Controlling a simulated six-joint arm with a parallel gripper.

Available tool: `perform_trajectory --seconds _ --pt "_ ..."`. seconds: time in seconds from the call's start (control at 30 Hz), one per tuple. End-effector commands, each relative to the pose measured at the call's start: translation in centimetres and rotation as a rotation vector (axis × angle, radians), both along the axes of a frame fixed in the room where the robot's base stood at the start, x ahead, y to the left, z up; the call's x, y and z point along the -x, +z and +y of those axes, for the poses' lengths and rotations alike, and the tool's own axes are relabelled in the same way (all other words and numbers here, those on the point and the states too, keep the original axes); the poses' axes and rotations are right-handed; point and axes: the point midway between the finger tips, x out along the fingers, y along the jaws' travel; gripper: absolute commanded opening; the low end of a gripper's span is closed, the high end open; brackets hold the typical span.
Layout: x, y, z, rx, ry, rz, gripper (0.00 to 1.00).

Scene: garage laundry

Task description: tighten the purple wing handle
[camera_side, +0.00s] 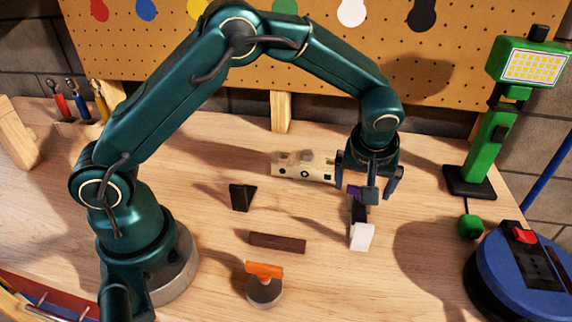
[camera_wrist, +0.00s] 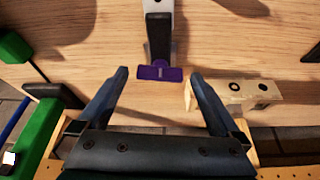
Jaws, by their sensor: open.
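The purple wing handle (camera_wrist: 160,73) lies crosswise at the end of a black part with a white block (camera_wrist: 159,6) beyond it in the wrist view. In the side view the purple handle (camera_side: 354,190) is mostly hidden by my gripper, with the black part and white block (camera_side: 362,237) showing in front. My gripper (camera_side: 371,190) points down above the bench. In the wrist view my gripper (camera_wrist: 158,75) is open, one finger to each side of the handle, with visible gaps. I cannot tell the fingertips' height relative to the handle.
A pale block with holes (camera_side: 303,166) stands close to my gripper's left. A black wedge (camera_side: 241,197), a brown bar (camera_side: 277,242) and an orange handle on a grey round base (camera_side: 264,272) lie further left. A green lamp (camera_side: 490,140) and blue round machine (camera_side: 520,270) stand right.

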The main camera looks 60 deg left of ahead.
Motion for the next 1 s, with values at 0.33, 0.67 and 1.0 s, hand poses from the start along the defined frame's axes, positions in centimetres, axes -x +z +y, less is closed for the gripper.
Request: perform_trajectory --seconds 0.33,0.67,1.0 --pt "-0.13 -0.33 0.10 0.001 0.000 -0.001 0.89" --pt "-0.08 -0.32 0.15 0.001 -0.023 0.001 0.19" --pt "0.07 -0.32 0.41 0.001 -0.316 0.001 0.19"
